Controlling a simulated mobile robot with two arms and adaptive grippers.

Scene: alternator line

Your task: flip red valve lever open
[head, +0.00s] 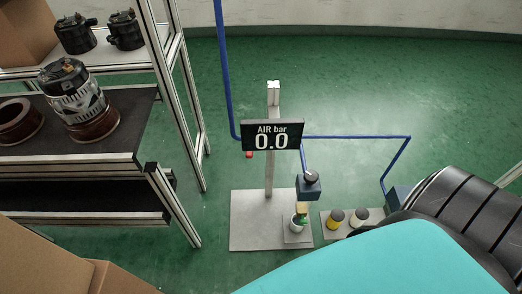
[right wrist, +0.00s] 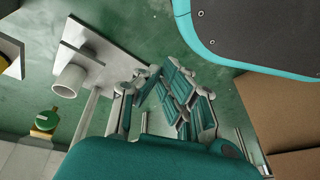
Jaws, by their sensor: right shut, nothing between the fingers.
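A small red part (head: 249,154), possibly the valve lever, shows just under the left end of the air display in the head view. The air display (head: 273,135) reads "AIR bar 0.0" and is mounted on a grey post (head: 270,176). My right gripper (right wrist: 176,84) shows only in the right wrist view; its teal fingers are shut and empty. No red lever shows in that view. My left gripper is in neither view.
Blue pipe (head: 224,75) runs down and right behind the display. Shelving (head: 179,208) with alternator parts is at left. Cardboard (head: 40,255) lies bottom left. Green floor behind is clear.

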